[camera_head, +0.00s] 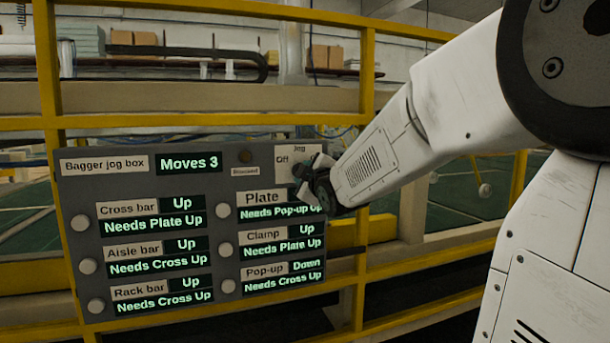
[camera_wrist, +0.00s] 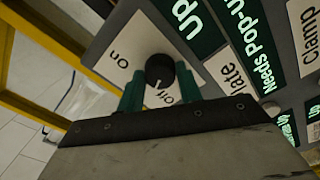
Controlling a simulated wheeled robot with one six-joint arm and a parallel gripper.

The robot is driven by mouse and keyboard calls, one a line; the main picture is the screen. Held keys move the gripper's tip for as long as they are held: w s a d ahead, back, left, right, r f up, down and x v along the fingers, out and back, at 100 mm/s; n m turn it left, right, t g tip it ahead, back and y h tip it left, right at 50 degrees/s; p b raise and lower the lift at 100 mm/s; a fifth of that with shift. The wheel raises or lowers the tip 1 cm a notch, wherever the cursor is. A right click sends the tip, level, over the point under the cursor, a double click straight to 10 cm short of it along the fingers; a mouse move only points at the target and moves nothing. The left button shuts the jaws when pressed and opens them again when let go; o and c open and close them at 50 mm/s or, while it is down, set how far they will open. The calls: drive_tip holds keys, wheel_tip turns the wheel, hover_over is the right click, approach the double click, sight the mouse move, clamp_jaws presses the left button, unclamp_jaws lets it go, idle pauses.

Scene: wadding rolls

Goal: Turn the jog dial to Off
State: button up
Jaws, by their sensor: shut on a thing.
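The jog dial (camera_wrist: 159,69) is a round black knob on a white plate (camera_wrist: 128,35) in the wrist view. The plate reads "On" at upper left and "Off" below the dial, partly hidden by my gripper. A pale mark on the dial points down in that view, towards the "Off" side. My gripper (camera_wrist: 159,84) has its two green fingers on either side of the dial, shut on it. In the head view my gripper (camera_head: 307,174) is at the upper right of the jog box (camera_head: 230,158), covering the dial; "Off" shows left of it.
The jog box has round buttons and lit displays, including "Moves 3" (camera_head: 189,163) and "Needs Pop-up Up" (camera_head: 283,213) just below my gripper. Yellow rails (camera_head: 200,122) run around and behind the box. Shelves with cartons stand farther back.

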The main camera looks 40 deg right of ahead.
drive_tip(key=shift+n, duration=1.1)
drive_tip(key=o, duration=1)
drive_tip(key=v, duration=0.7)
drive_tip(key=shift+s+a, duration=0.1)
drive_tip(key=shift+s, duration=0.3)
